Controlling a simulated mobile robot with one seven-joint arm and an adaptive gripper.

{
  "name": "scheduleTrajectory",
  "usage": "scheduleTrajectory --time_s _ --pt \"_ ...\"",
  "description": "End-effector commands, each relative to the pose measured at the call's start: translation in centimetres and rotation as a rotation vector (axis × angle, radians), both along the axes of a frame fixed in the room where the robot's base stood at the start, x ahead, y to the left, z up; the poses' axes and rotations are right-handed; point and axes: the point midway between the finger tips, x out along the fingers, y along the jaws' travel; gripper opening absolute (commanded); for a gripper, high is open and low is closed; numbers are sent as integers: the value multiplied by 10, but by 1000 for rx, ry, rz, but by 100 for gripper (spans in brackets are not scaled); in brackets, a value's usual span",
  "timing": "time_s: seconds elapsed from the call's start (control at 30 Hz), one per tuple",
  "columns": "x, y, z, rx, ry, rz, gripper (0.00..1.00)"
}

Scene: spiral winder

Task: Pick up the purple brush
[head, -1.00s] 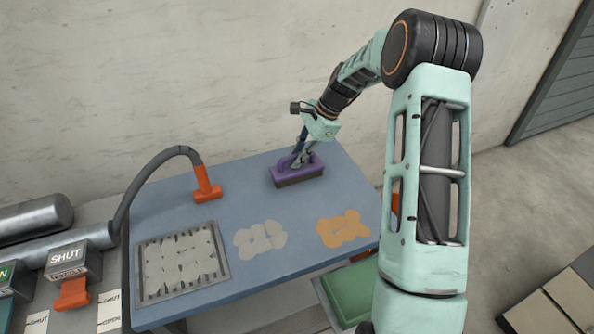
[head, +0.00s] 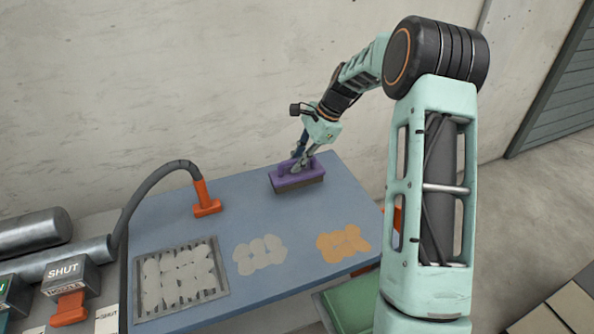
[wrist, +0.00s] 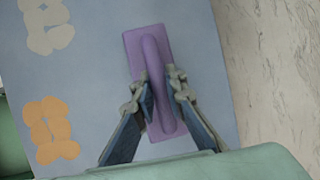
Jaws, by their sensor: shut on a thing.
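The purple brush (head: 284,183) is at the back right of the blue table, its handle up and its dark bristles facing down. In the wrist view the brush (wrist: 139,60) stands lengthwise in the middle of the picture. My gripper (head: 301,166) is over it, with one finger on each side of the raised handle. In the wrist view my gripper (wrist: 160,92) is closed on that handle. I cannot tell whether the bristles touch the table or are slightly above it.
The blue table (head: 225,215) holds an orange hose nozzle (head: 206,205), a grey tray (head: 222,290) of pale pieces, a pale patch (head: 260,254) and an orange patch (head: 343,243). A green bin (head: 350,305) stands below the front edge. The wall is close behind.

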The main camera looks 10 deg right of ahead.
Motion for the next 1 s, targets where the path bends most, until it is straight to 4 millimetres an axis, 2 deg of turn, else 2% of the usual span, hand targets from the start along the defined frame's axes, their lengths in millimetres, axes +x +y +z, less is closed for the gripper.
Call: scheduleTrajectory --time_s 0.4,0.7,1.0 --pt "-53 -11 59 -2 0 -1 0" --pt "-100 -20 79 -1 1 -1 0" --pt "-130 -26 92 0 2 0 0"
